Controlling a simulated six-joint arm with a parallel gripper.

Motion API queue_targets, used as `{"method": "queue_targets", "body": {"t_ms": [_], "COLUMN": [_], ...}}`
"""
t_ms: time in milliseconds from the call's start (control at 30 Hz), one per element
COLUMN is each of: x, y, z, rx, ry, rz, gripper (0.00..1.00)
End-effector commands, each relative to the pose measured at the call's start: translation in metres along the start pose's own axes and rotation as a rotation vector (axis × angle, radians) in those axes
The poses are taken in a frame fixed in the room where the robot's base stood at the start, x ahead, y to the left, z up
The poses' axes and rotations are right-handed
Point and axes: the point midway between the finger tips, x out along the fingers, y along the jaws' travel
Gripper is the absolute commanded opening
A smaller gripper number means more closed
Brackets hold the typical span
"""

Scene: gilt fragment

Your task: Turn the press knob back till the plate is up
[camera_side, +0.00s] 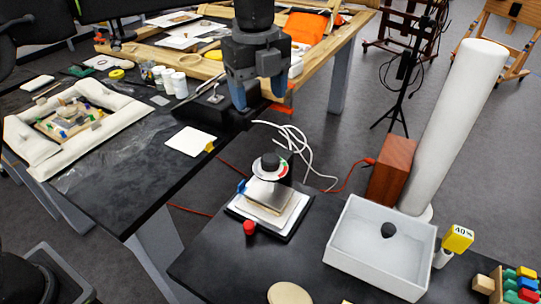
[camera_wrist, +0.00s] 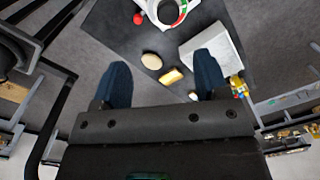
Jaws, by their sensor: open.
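The press (camera_side: 240,207) stands on the black table, with a pale base and a flat metal plate (camera_side: 270,194) over a light layer. I cannot tell whether a gap lies under the plate. The black press knob (camera_side: 269,160) sits behind the plate on a white dial with green and red marks. In the wrist view the dial (camera_wrist: 184,12) is cut by the top edge. My gripper (camera_side: 258,98) is open and empty, with blue fingers, high above the table and apart from the knob. Its fingers also show in the wrist view (camera_wrist: 162,78).
A white tray (camera_side: 350,255) holding a dark lump stands right of the press. A red knob (camera_side: 249,228) is at the press's front. White cables (camera_side: 290,140) curl behind it. A wooden block (camera_side: 391,170) and tall white roll (camera_side: 455,125) stand behind the tray. The air around my gripper is clear.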

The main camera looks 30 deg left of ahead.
Motion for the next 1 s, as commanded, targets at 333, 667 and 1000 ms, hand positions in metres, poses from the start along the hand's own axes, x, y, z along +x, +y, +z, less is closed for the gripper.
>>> {"method": "queue_targets", "body": {"t_ms": [333, 667, 1000], "x": [0.026, 0.091, 0.142], "y": [-0.016, -0.014, -0.013], "z": [-0.011, -0.011, -0.011], "rx": [0.151, 0.148, 0.148], "ry": [0.008, 0.008, 0.008], "rz": [0.033, 0.033, 0.029], "gripper": [0.68, 0.68, 0.68]}}
